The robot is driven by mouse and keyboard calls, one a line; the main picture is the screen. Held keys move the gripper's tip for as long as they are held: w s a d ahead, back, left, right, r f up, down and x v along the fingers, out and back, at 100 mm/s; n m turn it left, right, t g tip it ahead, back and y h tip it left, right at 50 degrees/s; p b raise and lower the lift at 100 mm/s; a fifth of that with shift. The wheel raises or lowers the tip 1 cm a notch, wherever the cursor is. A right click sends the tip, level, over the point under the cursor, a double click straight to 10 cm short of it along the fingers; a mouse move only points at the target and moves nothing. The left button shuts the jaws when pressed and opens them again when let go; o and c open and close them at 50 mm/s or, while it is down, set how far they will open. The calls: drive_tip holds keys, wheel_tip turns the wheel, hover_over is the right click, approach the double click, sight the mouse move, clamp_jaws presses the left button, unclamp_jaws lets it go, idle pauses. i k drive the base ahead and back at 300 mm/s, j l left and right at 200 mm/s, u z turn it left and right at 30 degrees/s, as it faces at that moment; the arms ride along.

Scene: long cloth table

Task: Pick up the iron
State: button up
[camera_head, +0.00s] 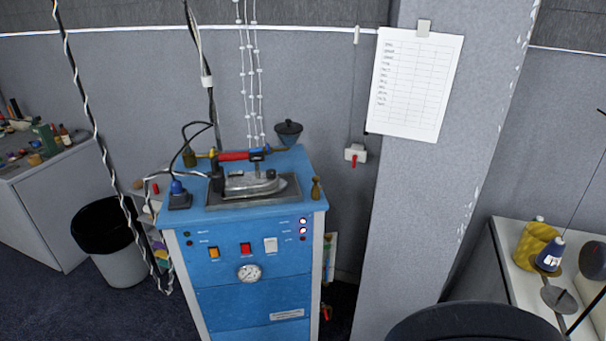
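The iron (252,183) rests flat on a dark pad (284,191) on top of a blue steam station (252,262). It has a grey metal body and a handle with red and blue parts, and its tip points right. A black cable rises from its left end. My gripper is not in the camera_head view, so its distance from the iron cannot be told.
A small brown bottle (316,188), a blue-capped item (179,195) and a dark funnel-shaped pot (289,133) stand around the iron. Cords hang at the left. A pillar (413,190) rises at the right. A bin (119,264) stands on the floor at left.

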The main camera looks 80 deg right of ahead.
sight(237, 184)
drive_tip(key=z, duration=1.8)
